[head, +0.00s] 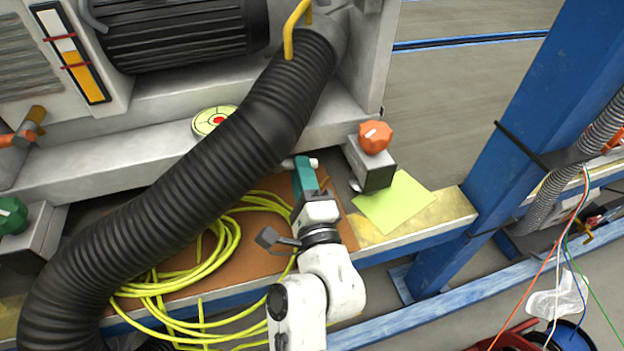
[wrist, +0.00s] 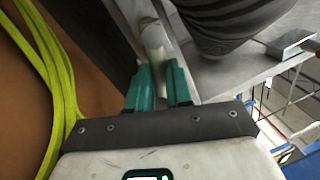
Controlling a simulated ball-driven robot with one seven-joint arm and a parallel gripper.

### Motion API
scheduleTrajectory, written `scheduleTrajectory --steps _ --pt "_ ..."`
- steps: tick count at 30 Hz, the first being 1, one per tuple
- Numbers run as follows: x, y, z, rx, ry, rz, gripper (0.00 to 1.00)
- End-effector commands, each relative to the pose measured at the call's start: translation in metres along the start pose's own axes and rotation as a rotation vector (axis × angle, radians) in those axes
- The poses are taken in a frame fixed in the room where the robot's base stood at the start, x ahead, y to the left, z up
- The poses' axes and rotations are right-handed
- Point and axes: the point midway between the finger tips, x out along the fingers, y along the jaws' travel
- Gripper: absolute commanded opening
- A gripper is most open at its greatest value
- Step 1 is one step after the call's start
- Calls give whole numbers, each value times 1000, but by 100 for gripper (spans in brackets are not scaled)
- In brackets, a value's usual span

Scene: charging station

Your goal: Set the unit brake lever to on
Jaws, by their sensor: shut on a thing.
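My gripper (head: 304,172) has teal fingers and reaches in beside the black hose, at the front of the grey machine. In the wrist view my gripper (wrist: 158,76) has its fingers on either side of a pale rod-like handle, which I take as the brake lever (wrist: 152,38). It is shut on this handle. In the head view a short white end of the lever (head: 313,163) shows just right of the fingertips. The rest of the lever is hidden by the fingers and hose, and no on or off marking is readable.
The thick black hose (head: 190,180) runs close left of my gripper. An orange knob (head: 375,137) on a grey box stands close right, beside a green-yellow sheet (head: 395,203). Yellow cable (head: 215,245) lies coiled on the brown board. A blue post (head: 500,150) stands at right.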

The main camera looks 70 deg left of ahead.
Motion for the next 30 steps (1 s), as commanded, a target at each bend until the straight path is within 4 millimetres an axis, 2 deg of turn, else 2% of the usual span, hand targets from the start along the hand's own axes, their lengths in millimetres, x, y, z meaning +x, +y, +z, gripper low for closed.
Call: scheduleTrajectory --steps 12,30 --pt "0 -5 8 -226 -45 1 0" --pt "1 -7 10 -273 -55 4 0"
